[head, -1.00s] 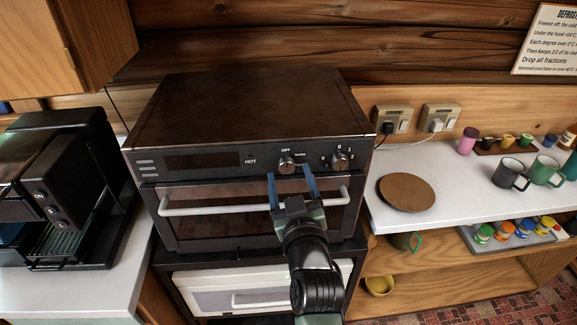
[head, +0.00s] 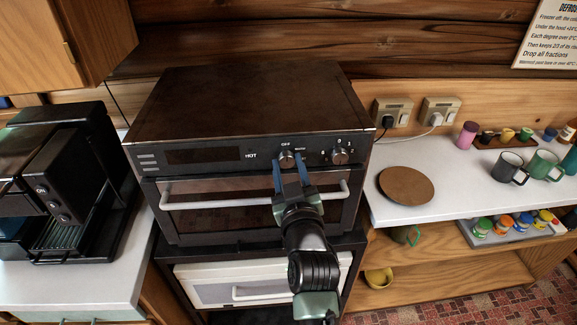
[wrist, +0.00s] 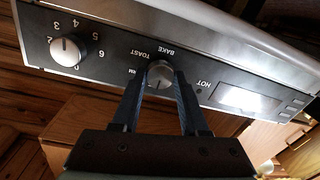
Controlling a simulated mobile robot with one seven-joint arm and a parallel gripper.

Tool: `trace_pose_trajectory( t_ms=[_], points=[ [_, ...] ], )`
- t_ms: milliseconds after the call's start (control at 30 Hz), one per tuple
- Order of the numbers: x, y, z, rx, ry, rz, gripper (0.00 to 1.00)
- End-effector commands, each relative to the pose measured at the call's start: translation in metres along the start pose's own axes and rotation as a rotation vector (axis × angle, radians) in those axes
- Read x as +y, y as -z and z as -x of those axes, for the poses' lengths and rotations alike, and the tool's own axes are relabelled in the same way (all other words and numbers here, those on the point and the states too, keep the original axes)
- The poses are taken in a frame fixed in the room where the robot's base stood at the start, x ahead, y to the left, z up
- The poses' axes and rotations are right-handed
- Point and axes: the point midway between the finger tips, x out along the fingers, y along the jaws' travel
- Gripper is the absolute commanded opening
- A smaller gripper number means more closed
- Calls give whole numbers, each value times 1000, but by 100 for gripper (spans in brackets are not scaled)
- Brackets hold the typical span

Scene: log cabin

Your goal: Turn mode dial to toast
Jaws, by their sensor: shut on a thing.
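The mode dial (head: 286,157) is the round silver knob at the middle right of the black toaster oven's (head: 225,205) front panel. In the wrist view the mode dial (wrist: 160,73) has the words TOAST and BAKE beside it. My gripper (head: 289,164) reaches the panel from the front, and its two blue fingers are shut on the dial, one on each side. In the wrist view the fingers of my gripper (wrist: 160,84) flank the dial's edge. I cannot tell for certain which word the dial points to.
A second knob with numbers (head: 340,156) sits right of the dial. The white oven handle (head: 190,201) runs below the panel, under my gripper. A coffee machine (head: 65,185) stands left. A round brown board (head: 406,187) lies on the right counter.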

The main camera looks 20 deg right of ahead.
Motion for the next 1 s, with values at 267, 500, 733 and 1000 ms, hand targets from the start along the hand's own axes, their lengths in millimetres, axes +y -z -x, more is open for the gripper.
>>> trace_pose_trajectory(
  t_ms=[267,500,733,1000],
  points=[
    [0,0,0,0,1,-17,0],
    [-1,-1,0,6,0,-119,0],
    [-1,-2,0,16,-2,-309,0],
    [-1,-1,0,30,-5,-566,0]
  ],
)
